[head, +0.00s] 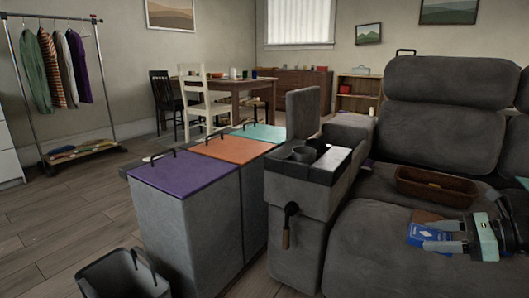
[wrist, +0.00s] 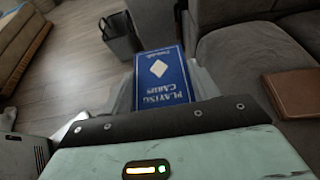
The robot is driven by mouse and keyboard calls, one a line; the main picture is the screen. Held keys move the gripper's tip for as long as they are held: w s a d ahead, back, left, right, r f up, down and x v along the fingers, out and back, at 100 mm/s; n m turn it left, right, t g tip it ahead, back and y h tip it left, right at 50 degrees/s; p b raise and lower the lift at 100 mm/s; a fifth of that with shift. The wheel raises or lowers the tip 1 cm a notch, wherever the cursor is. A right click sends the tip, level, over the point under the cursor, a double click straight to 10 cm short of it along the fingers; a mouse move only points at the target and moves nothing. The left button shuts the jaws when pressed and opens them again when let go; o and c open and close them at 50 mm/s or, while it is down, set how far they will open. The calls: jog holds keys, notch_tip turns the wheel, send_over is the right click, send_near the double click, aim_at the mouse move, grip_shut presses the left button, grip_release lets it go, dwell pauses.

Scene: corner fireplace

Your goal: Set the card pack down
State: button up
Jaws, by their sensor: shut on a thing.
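The card pack (wrist: 162,78) is a blue box with white lettering and a white diamond on its face. In the wrist view it sits between the fingers of my gripper (wrist: 162,95), which is shut on it. In the head view the blue pack (head: 424,236) shows at the tips of my gripper (head: 443,236), over the front of the grey sofa seat (head: 370,240). I cannot tell whether the pack touches the seat. The fingers hide part of the pack.
A brown basket (head: 407,189) with small things in it stands further back on the seat. A flat brown item (wrist: 297,92) lies on the sofa beside my gripper. A grey bin (wrist: 119,35) stands on the floor. The seat's left part is clear.

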jog(key=shift+s, duration=0.5)
jog(key=shift+w+a+f, duration=0.1)
jog(key=shift+a+f, duration=0.2)
jog(key=shift+f, duration=0.3)
jog(key=shift+w+a+f, duration=0.1)
jog(key=shift+a+f, duration=0.2)
jog(key=shift+f, duration=0.3)
jog(key=a+f, duration=0.6)
jog(key=f, duration=0.2)
notch_tip(320, 180, up, 31)
jog(key=p, duration=3.8)
jog(key=shift+w+a, duration=0.3)
jog(key=shift+w, duration=0.15)
